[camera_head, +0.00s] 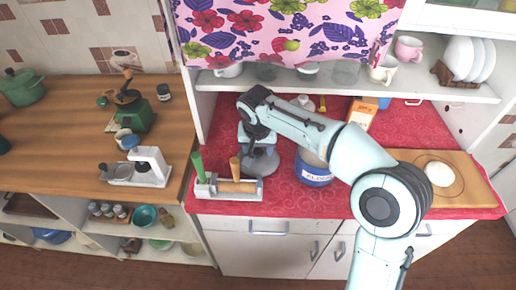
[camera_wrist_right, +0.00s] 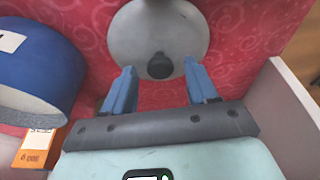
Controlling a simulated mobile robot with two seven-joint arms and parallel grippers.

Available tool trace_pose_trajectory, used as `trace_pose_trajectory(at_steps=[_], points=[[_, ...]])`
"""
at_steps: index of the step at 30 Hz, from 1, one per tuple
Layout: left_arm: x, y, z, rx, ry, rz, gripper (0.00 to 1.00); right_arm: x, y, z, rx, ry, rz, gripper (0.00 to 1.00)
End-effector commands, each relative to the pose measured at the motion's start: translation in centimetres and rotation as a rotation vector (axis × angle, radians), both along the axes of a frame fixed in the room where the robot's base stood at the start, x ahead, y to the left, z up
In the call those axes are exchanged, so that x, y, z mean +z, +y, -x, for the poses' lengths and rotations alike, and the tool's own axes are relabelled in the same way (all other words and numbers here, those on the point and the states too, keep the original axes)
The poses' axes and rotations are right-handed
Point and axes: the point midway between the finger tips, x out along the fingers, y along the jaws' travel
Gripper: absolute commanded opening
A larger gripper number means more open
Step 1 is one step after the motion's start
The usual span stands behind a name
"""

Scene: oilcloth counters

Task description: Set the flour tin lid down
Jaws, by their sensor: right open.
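The flour tin lid (camera_head: 265,163), a grey disc with a dark knob, lies on the red oilcloth left of the flour tin. It also shows in the right wrist view (camera_wrist_right: 165,22). My right gripper (camera_head: 257,146) is over the lid; in the wrist view its blue fingers (camera_wrist_right: 160,70) are open, apart on either side of the knob and not closed on it. The blue flour tin (camera_head: 313,174) stands partly behind my right arm; it shows at the left of the wrist view (camera_wrist_right: 42,68). My left gripper is not in view.
A grey caddy (camera_head: 228,190) with green- and wooden-handled tools stands close to the lid, at the counter's front. An orange-and-white box (camera_head: 361,113) stands behind my arm. A wooden board (camera_head: 462,190) with a white round thing is at right. Red cloth is clear behind the lid.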

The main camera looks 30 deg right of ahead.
Motion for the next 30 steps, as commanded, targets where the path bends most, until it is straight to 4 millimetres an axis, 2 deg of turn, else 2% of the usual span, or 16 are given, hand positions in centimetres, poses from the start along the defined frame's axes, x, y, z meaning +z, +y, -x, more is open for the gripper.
trace_pose_trajectory(at_steps=[9, 15, 21, 30], points=[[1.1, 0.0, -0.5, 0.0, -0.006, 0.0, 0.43, 6.7, 1.1, 1.4, 0.001, -0.006, -0.002, 0.58], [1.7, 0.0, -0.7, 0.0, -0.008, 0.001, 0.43, 9.7, 1.5, 2.2, 0.001, -0.002, -0.001, 0.58], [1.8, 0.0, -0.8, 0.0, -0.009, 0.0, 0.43, 10.7, 1.6, 2.5, 0.001, 0.0, -0.001, 0.58], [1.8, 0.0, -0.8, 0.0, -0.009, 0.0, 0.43, 10.7, 1.6, 2.5, 0.001, 0.001, 0.0, 0.58]])
